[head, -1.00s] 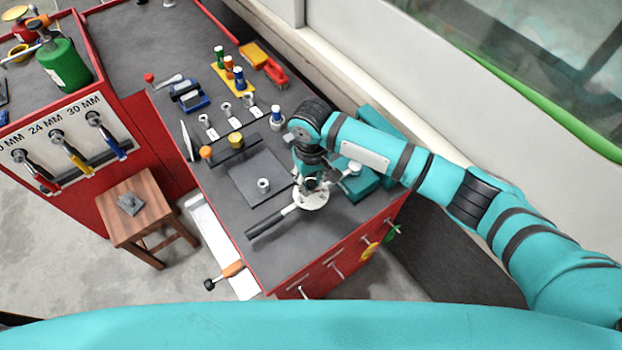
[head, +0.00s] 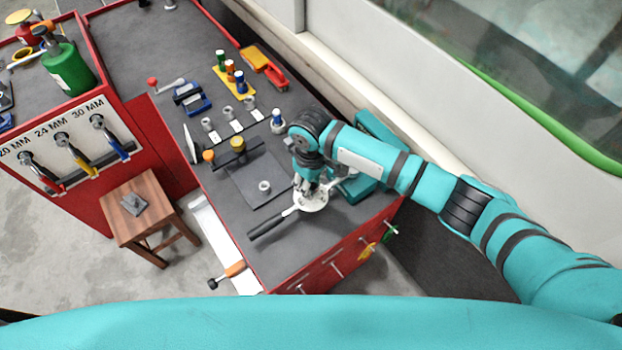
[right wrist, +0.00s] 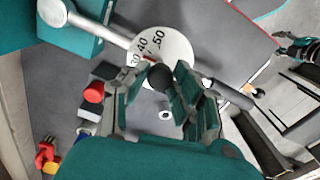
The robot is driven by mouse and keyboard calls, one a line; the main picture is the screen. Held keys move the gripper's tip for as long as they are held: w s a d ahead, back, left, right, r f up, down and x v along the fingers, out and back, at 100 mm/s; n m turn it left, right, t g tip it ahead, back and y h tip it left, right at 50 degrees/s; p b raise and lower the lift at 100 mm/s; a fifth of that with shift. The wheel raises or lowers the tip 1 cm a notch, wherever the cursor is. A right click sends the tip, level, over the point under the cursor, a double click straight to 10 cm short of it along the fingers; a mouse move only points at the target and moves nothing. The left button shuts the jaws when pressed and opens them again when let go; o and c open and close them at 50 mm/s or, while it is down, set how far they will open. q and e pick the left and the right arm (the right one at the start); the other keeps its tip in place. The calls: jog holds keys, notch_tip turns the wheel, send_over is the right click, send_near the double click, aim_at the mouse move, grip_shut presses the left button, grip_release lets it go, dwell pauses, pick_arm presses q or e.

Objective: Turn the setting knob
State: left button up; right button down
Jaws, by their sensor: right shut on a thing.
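The setting knob (right wrist: 161,77) is a small black round knob at the middle of a white dial plate (right wrist: 172,48) with black numbers, 40 and 50 readable, and a red mark between them. The dial also shows in the head view (head: 313,202) on the workbench, with a black handle (head: 268,226) reaching left and a metal bar (right wrist: 95,24) on the opposite side. My right gripper (right wrist: 158,88) is shut on the knob from above, one finger at each side. In the head view it (head: 303,192) hides the knob. A small teal and dark shape (right wrist: 297,47), seemingly my left gripper, shows at the wrist view's right edge.
A dark plate with a metal nut (head: 264,187) lies left of the dial. A teal case (head: 358,186) stands close right of it. Several sockets and coloured tools fill the bench's far part. A wooden stool (head: 150,212) stands left; the bench's front corner is clear.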

jog(key=n+p, duration=0.1)
jog(key=n, duration=0.2)
jog(key=shift+r, duration=0.15)
jog(key=n+p, duration=0.1)
jog(key=n, duration=0.1)
jog(key=shift+n, duration=0.3)
jog(key=n, duration=0.5)
jog(key=shift+n, duration=0.4)
jog(key=shift+p, duration=0.3)
jog(key=c, duration=1)
grip_release()
jog(key=shift+c, duration=0.2)
notch_tip(320, 180, up, 12)
